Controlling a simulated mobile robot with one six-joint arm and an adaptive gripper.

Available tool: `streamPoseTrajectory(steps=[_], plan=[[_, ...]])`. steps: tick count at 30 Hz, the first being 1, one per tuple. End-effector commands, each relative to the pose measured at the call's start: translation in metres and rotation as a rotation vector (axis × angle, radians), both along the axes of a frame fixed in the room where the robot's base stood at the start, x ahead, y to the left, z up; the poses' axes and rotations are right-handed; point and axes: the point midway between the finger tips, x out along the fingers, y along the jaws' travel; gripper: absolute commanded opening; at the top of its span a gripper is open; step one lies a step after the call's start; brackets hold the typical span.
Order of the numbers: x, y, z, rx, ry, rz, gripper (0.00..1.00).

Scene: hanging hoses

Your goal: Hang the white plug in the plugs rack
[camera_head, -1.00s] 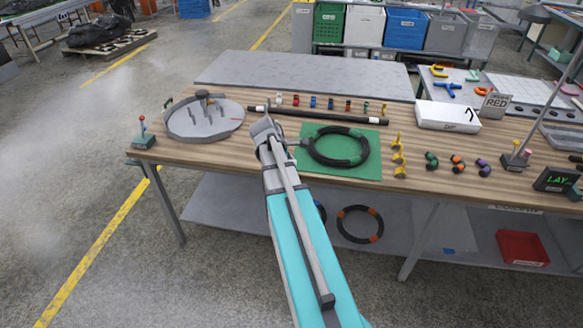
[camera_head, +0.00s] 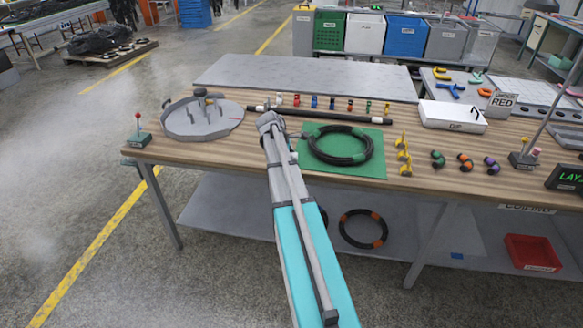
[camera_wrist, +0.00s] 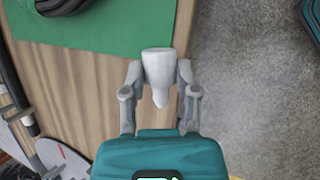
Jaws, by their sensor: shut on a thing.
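A white plug (camera_wrist: 158,75) with a rounded tip is between the two grey fingers of my gripper (camera_wrist: 158,68) in the wrist view. The fingers are shut on its sides. In the head view my gripper (camera_head: 269,121) is at the end of my teal and grey arm, over the wooden table (camera_head: 235,150), left of the green mat; the plug cannot be made out there. A row of small coloured plug-like pieces (camera_head: 331,103) stands along the back of the table. I cannot tell for certain which thing is the plugs rack.
A black hose coil (camera_head: 340,160) lies on the green mat (camera_head: 365,171). A grey round tray (camera_head: 193,128) and a red-knobbed lever box (camera_head: 138,136) are at left. Yellow hooks (camera_head: 404,155) and a stand with a rod (camera_head: 523,158) are at right.

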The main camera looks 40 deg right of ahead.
Motion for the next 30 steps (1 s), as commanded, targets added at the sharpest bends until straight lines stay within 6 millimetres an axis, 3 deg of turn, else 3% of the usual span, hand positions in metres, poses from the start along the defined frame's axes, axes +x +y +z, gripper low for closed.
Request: streamPoseTrajectory(steps=[17, 30], plan=[[0.005, -0.003, -0.008, -0.001, 0.0, 0.001, 0.0], [0.011, -0.007, -0.04, 0.0, 0.0, 0.002, 0.0]])
